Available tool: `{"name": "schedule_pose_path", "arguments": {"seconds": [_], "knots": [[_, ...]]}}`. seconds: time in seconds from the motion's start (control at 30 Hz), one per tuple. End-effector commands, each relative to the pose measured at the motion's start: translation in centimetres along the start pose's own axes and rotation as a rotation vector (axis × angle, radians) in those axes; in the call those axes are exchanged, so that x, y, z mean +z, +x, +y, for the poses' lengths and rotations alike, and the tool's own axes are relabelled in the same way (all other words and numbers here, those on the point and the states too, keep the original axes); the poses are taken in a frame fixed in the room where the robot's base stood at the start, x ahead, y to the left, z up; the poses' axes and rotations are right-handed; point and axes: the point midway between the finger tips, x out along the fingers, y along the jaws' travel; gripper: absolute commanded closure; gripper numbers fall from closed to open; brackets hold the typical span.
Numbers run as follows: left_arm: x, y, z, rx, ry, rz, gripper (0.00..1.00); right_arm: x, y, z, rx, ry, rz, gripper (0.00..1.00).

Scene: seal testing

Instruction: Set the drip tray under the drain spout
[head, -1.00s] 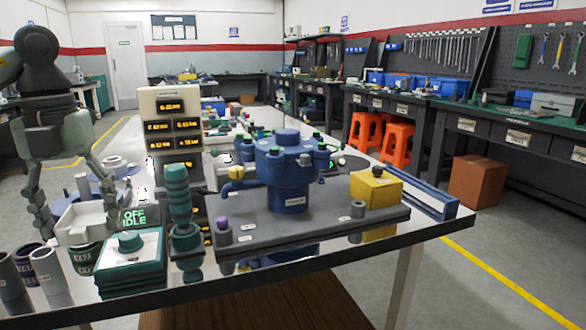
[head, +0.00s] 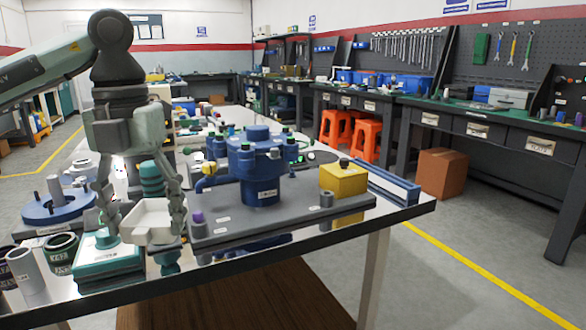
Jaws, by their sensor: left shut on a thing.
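The drip tray (head: 154,218) is a small, shallow, off-white open box. My left gripper (head: 147,228) hangs down from the left and is shut on it, with one finger at each side. The tray is held about level near the front edge of the bench, left of the grey base plate. The drain spout (head: 205,182) is a yellow elbow on the left side of the blue test vessel (head: 262,170). The tray is left of the spout and nearer to me, not under it. My right gripper is out of view.
A teal control box (head: 107,262) and a teal-handled pump (head: 152,178) stand close around the tray, the pump partly hidden. The grey base plate (head: 300,217) carries a purple-topped post (head: 198,222) and a yellow block (head: 343,179). Grey cylinders (head: 25,270) stand front left.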

Motion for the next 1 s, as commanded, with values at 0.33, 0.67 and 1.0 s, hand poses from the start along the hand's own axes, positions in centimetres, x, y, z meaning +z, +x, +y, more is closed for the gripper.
{"name": "schedule_pose_path", "arguments": {"seconds": [0.33,0.67,1.0], "knots": [[-2.1,0.2,-9.9,0.000,0.257,0.001,0.63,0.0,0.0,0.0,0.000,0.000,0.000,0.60],[-2.1,2.4,-11.3,-0.001,0.584,0.002,0.63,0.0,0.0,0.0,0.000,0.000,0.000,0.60],[-1.7,7.1,-12.6,-0.001,1.288,0.004,0.63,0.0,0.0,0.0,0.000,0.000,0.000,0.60]]}}
